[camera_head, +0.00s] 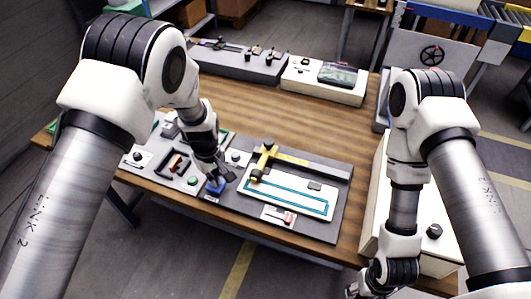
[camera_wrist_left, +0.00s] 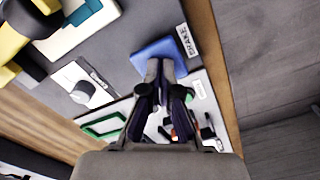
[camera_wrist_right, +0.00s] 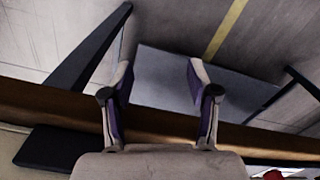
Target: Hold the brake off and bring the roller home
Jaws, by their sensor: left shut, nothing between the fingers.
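The blue brake pad (camera_head: 214,187) lies on the grey board, and a BRAKE label sits beside it in the left wrist view (camera_wrist_left: 183,42). My left gripper (camera_head: 226,179) is shut and empty, with its fingertips at the pad (camera_wrist_left: 150,50); whether they press it down I cannot tell. The yellow roller arm (camera_head: 264,158) with a black knob (camera_head: 256,175) stands at the left end of the white panel (camera_head: 300,207), which has a teal track outline. My right gripper (camera_wrist_right: 160,80) is open and empty, over the table's edge and away from the roller.
The wooden table (camera_head: 300,125) is clear behind the board. A cream box (camera_head: 323,80) and a grey tray (camera_head: 240,63) stand at the back. A red-handled part (camera_head: 279,216) sits at the board's front. A black dial (camera_wrist_left: 82,92) is left of the pad.

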